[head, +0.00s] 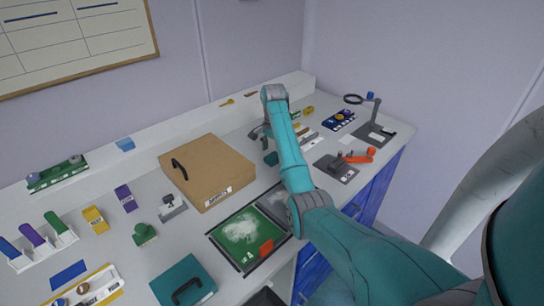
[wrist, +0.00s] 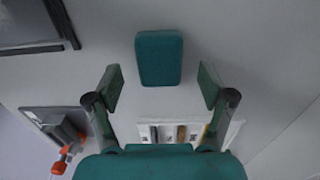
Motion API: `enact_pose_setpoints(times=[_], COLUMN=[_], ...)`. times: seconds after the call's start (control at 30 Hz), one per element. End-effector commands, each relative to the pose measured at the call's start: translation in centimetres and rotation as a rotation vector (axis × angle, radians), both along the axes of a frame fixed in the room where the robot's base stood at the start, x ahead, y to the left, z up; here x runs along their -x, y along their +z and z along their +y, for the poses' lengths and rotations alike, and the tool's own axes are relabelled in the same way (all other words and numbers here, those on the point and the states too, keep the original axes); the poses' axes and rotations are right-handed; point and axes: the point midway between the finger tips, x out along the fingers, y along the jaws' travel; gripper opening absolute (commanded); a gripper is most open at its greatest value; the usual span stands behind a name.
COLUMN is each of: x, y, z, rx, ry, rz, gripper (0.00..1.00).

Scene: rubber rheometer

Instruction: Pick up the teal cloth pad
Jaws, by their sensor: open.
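The teal cloth pad (wrist: 159,58) is a rounded rectangular block lying flat on the light worktop. In the wrist view it is ahead of my gripper (wrist: 160,84), roughly centred between the two fingers. The fingers are spread wide with nothing between them, and a gap shows on each side of the pad. In the head view the pad (head: 271,158) shows just left of my teal arm, right of the cardboard-coloured box.
The brown box (head: 212,168) with a black handle stands left of the pad. A white tray with coloured strips (wrist: 190,132) lies near my gripper. A grey device with an orange handle (head: 345,165) stands to the right. A green-floored tray (head: 240,240) is in front.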

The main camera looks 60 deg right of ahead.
Motion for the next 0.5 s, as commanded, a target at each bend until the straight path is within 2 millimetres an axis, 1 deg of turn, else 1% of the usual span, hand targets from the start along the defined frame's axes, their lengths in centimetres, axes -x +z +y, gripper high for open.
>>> enact_pose_setpoints(times=[0.03,0.2,0.47,0.5], x=[0.3,0.8,0.8,0.8], y=[-0.8,-1.9,-2.0,-2.0], z=[0.3,0.7,0.8,0.8], rx=[-0.001,0.0,0.0,0.0], ry=[-0.001,-0.004,-0.004,-0.004], rz=[0.001,0.0,0.0,0.0], gripper=[0.81,0.81,0.81,0.71])
